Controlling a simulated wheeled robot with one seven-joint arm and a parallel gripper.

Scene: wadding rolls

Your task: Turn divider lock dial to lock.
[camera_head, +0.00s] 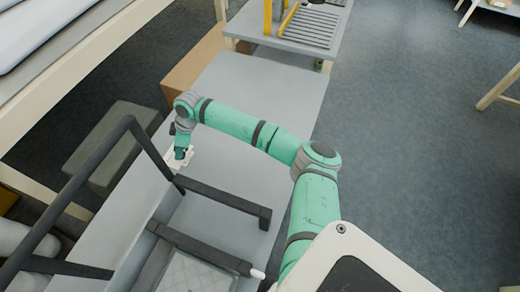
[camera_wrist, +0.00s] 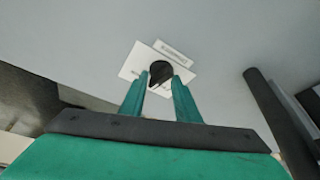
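The divider lock dial (camera_wrist: 161,72) is a round black knob on a white square plate (camera_wrist: 133,64), with a small label strip (camera_wrist: 174,52) beside it whose text I cannot read. My gripper (camera_wrist: 160,82) has its two green fingers apart, one on each side of the dial's near edge, with the dial between or just beyond the tips. I cannot tell whether the fingers touch it. In the head view my gripper (camera_head: 181,157) is over the white plate (camera_head: 178,160) at the grey table's left side, and the dial is hidden there.
A black bar frame (camera_head: 222,199) stands close to my gripper, and a dark bar (camera_wrist: 272,110) shows at right in the wrist view. The grey tabletop (camera_head: 262,88) is clear behind my arm. A grey box (camera_head: 110,145) and a brown box (camera_head: 195,62) sit left of the table.

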